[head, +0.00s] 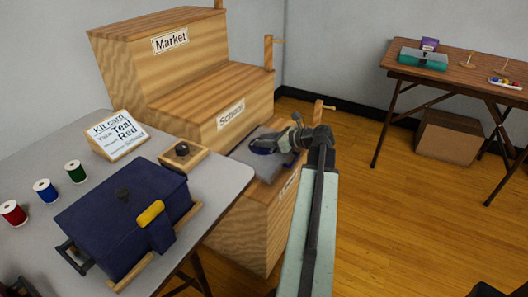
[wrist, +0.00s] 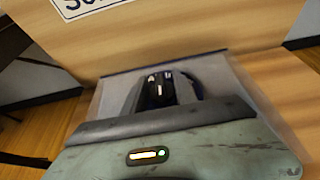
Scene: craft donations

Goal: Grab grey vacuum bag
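The grey vacuum bag (head: 264,169) lies flat on the lowest step of the wooden stepped stand, right of the table in the head view. In the wrist view, the bag (wrist: 222,88) spreads below and around my gripper (wrist: 160,86). In the head view, my gripper (head: 268,146) is at the top of the bag, by a dark blue rounded part. My wrist covers part of the bag. I cannot tell whether the fingers touch the bag or are closed on it.
The stand (head: 211,88) has steps labelled Market and School. The near table (head: 226,178) holds a navy case (head: 104,222), thread spools, a sign (head: 116,135) and a small wooden box (head: 183,154). A folding table (head: 455,72) stands far right. Floor between is clear.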

